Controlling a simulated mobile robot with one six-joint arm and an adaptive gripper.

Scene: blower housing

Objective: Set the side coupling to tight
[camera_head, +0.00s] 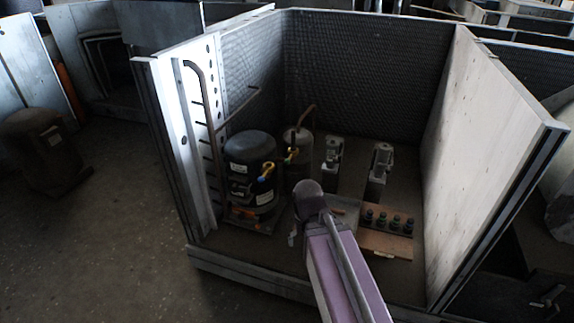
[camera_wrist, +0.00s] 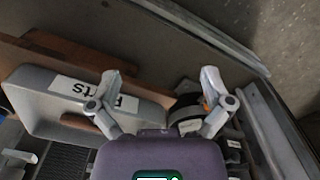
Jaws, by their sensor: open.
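I cannot tell for certain which fitting is the side coupling. Whether either is tight or loose is too small to tell. My gripper is open and empty in the wrist view (camera_wrist: 159,80), its two fingers spread wide. In the head view my arm's end is in front of the compressor, to its right, and mostly hides the gripper.
A grey tray (camera_wrist: 48,112) labelled Parts lies under my gripper. A wooden board (camera_head: 388,243) with several coloured knobs is right of my arm. Two grey pedestals (camera_head: 333,160) (camera_head: 379,170) stand behind. Tall panels close the left, back and right (camera_head: 488,150); the front edge (camera_head: 250,277) is low.

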